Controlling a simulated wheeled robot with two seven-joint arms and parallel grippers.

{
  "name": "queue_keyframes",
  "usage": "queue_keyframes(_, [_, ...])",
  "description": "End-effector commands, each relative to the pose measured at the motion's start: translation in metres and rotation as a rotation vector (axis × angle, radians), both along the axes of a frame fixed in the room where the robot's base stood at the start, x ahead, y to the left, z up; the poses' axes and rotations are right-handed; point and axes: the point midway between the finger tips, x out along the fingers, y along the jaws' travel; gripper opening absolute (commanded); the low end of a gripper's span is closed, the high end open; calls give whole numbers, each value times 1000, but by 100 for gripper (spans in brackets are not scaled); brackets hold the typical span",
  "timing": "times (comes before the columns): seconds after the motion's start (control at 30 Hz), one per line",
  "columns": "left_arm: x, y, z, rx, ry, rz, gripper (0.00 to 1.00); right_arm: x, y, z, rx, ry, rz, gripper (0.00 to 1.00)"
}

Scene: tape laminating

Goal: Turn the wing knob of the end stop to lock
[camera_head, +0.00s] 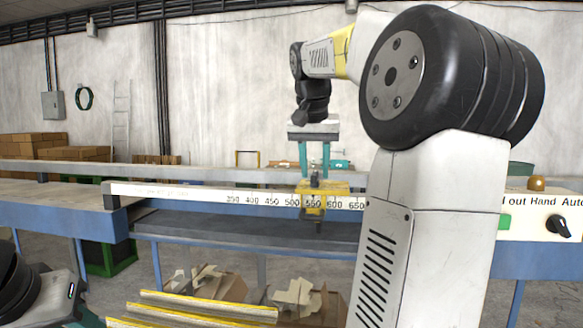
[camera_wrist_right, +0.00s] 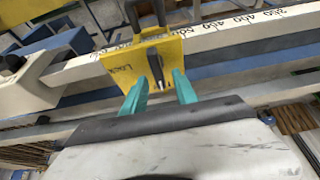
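The yellow end stop (camera_head: 336,188) sits on the white scale rail (camera_head: 240,195), near the 550–600 marks. It also shows in the right wrist view as a yellow plate (camera_wrist_right: 120,66) with small lettering that seems to read "LOCK". Its dark wing knob (camera_head: 314,181) stands up from the plate and also shows in the wrist view (camera_wrist_right: 153,62). My right gripper (camera_head: 314,174) points down above the end stop, its teal fingers apart on either side of the knob; contact cannot be made out. My left gripper (camera_head: 84,318) is mostly cut off at bottom left, fingertips hidden.
A control panel (camera_head: 535,218) with a black switch stands at the right. Yellow-edged strips (camera_head: 205,308) lie in front at the bottom. Cardboard scraps (camera_head: 205,282) lie below the blue-framed bench. The rail left of the end stop is clear.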

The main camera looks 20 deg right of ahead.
Motion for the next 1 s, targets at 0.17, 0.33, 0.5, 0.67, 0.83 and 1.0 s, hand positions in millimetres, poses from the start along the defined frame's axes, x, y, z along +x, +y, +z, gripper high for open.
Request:
queue_keyframes(0.17, [0,0,0,0,0,0,34,0,0,0,0,0,0,33])
queue_keyframes(0.33, [0,0,0,0,0,0,34,0,0,0,0,0,0,0])
queue_keyframes(0.5, [0,0,0,0,0,0,34,0,0,0,0,0,0,0])
queue_keyframes(0.67, [0,0,0,0,0,0,34,0,0,0,0,0,-11,0])
queue_keyframes(0.83, [0,0,0,0,0,0,34,0,0,0,0,0,-62,0])
queue_keyframes(1.0, [0,0,0,0,0,0,34,0,0,0,0,0,-166,0])
